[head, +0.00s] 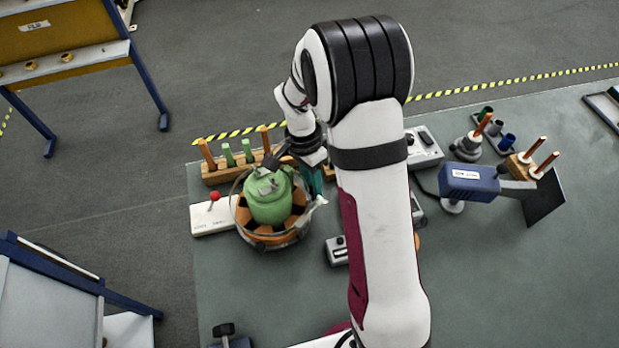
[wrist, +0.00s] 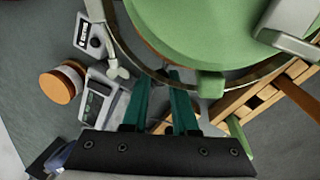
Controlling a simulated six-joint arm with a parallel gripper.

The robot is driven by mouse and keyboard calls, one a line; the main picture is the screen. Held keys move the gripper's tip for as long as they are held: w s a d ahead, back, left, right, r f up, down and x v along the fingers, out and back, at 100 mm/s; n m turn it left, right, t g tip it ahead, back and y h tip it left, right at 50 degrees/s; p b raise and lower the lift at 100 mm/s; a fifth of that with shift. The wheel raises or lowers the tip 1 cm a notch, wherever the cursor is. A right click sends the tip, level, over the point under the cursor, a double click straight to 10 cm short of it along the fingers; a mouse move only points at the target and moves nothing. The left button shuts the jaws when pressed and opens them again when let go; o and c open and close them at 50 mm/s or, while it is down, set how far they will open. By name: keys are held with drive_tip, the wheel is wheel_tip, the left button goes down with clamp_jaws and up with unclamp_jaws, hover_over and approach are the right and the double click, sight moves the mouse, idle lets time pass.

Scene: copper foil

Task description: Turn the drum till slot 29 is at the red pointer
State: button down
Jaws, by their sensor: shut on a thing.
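The drum (head: 262,238) is a round tub with orange and dark sectors and a metal rim, at the left of the bench in the head view. A green rounded body (head: 268,196) sits on its top and hides much of it. In the wrist view the green body (wrist: 205,30) fills the top, with the curved rim around it. My gripper (wrist: 163,78) has its two teal fingers at the near edge of the drum, shut on the rim; what exactly lies between the tips is partly hidden. A red ball (head: 215,196) stands on a white box beside the drum. Slot numbers are not legible.
A wooden rack (head: 222,174) with upright pegs stands close behind the drum. A white control box (head: 424,147) and a blue device (head: 468,180) stand to the right. A small grey box (head: 337,250) lies right of the drum. The bench's front right is clear.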

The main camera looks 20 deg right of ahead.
sight(314, 209)
drive_tip(key=shift+s+m+y, duration=0.3)
drive_tip(key=shift+s+m, duration=1.3)
drive_tip(key=shift+m, duration=0.3)
drive_tip(key=shift+s+a+m+y, duration=0.15)
drive_tip(key=shift+s+a+m, duration=0.1)
drive_tip(key=shift+s+m, duration=0.4)
drive_tip(key=shift+s+a+m+y, duration=0.1)
drive_tip(key=shift+s+a+m, duration=0.15)
drive_tip(key=shift+s+m, duration=0.4)
drive_tip(key=shift+s+a+m+y, duration=0.15)
drive_tip(key=shift+s+a+m, duration=0.2)
drive_tip(key=shift+m, duration=0.45)
drive_tip(key=shift+s+a+m, duration=0.4)
drive_tip(key=shift+s+m, duration=0.3)
drive_tip(key=shift+m, duration=0.3)
drive_tip(key=shift+s+a+m+y, duration=0.2)
drive_tip(key=shift+s+a+m, duration=0.2)
drive_tip(key=shift+m, duration=0.25)
drive_tip(key=shift+s+a+m+y, duration=0.25)
drive_tip(key=shift+a+m, duration=0.15)
drive_tip(key=shift+m, duration=0.25)
drive_tip(key=shift+a, duration=0.1)
drive_tip(key=c, duration=1)
unclamp_jaws()
